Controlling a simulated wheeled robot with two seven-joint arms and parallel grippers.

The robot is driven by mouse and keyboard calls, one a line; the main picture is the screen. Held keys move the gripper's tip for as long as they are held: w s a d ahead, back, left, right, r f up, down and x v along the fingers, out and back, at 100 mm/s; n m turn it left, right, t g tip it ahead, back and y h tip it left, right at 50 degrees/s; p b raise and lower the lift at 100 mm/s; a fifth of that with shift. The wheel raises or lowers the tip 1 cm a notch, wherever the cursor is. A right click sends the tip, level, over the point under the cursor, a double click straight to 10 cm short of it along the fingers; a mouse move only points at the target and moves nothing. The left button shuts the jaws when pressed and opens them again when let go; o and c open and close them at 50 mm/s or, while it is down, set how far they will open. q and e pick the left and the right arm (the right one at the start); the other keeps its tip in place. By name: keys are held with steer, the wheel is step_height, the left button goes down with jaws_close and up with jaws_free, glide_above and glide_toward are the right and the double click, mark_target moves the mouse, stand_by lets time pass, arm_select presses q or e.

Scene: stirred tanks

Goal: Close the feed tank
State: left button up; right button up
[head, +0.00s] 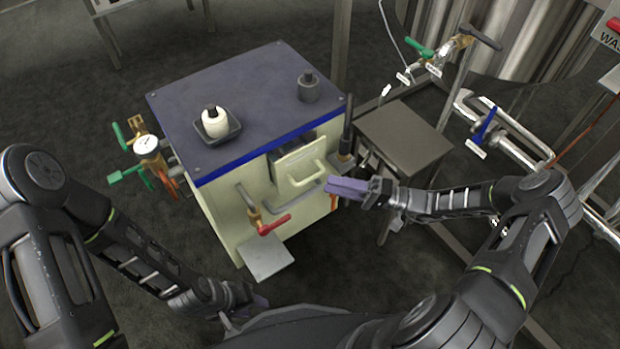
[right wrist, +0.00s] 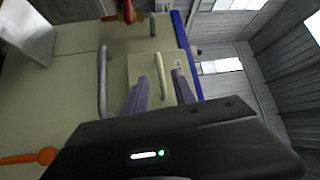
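The cream tank (head: 225,215) with a dark top and blue edge stands in the middle of the head view. I take it to be the feed tank; no label on it is readable. On its front is a cream hatch panel (head: 299,160) with a pale bar handle (head: 308,178); a dark gap shows above the panel. My right gripper (head: 345,187) is just right of this handle. In the right wrist view its purple fingers (right wrist: 160,92) are apart, with the handle (right wrist: 160,76) between them, contact unclear. My left gripper (head: 260,301) is low, mostly hidden.
A red-handled valve (head: 272,225) and a small grey shelf (head: 265,258) are on the tank's front. A gauge (head: 147,146) and green-handled valves are at its left.

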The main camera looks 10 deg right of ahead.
mark_target(310, 178)
steer(key=x, duration=0.7)
steer(key=shift+c, duration=0.3)
jaws_close()
stand_by(1.0)
